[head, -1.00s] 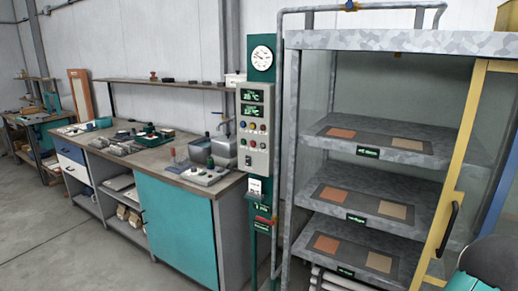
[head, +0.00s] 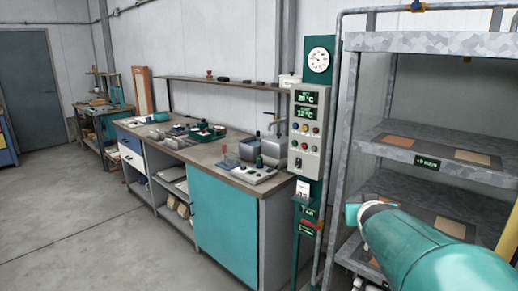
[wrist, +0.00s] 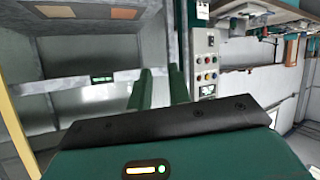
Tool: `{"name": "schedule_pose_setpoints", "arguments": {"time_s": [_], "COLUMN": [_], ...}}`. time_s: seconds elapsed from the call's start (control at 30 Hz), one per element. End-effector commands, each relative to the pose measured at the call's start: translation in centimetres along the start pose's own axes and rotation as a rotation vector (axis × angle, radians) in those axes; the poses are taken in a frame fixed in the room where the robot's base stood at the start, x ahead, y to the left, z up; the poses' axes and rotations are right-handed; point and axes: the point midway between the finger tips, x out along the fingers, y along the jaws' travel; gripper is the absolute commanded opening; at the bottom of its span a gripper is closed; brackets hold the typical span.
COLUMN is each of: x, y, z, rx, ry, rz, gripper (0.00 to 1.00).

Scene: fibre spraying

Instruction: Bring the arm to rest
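My arm (head: 430,245) shows at the lower right of the head view as a teal link with a white and dark ring. It covers part of the rack's lower shelves. A small teal piece lies beyond the ring; I cannot tell whether it is my gripper. In the wrist view my gripper (wrist: 159,74) shows two dark green fingers past a black bar, with a clear gap between them. The fingers are apart and I see nothing held. A small green light glows on the wrist housing.
A grey rack (head: 420,42) with sample panels on its shelves stands at the right, close to my arm. A green control column (head: 318,85) stands beside it. A cluttered workbench (head: 225,228) runs along the wall. The floor (head: 60,215) at the left is clear.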

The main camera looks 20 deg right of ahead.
Motion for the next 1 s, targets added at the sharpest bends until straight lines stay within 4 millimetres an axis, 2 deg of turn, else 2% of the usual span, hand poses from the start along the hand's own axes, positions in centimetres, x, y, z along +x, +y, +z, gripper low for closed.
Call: {"name": "schedule_pose_setpoints", "arguments": {"time_s": [0.03, 0.2, 0.3, 0.4, 0.5, 0.63, 0.73, 1.0], "x": [-1.9, -8.7, -13.4, -18.2, -22.1, -24.9, -25.4, -25.3], "y": [-3.4, -12.2, -16.2, -19.1, -20.7, -21.4, -21.5, -21.5], "z": [0.5, 4.6, 7.7, 11.0, 13.9, 16.0, 16.6, 16.5], "rx": [-0.015, -0.084, -0.148, -0.224, -0.296, -0.353, -0.367, -0.365], "ry": [-0.04, -0.215, -0.319, -0.419, -0.5, -0.56, -0.576, -0.575], "rz": [-0.051, -0.21, -0.314, -0.416, -0.498, -0.557, -0.568, -0.566], "gripper": [0.19, 0.19, 0.19, 0.19, 0.19, 0.19, 0.19, 0.19]}}
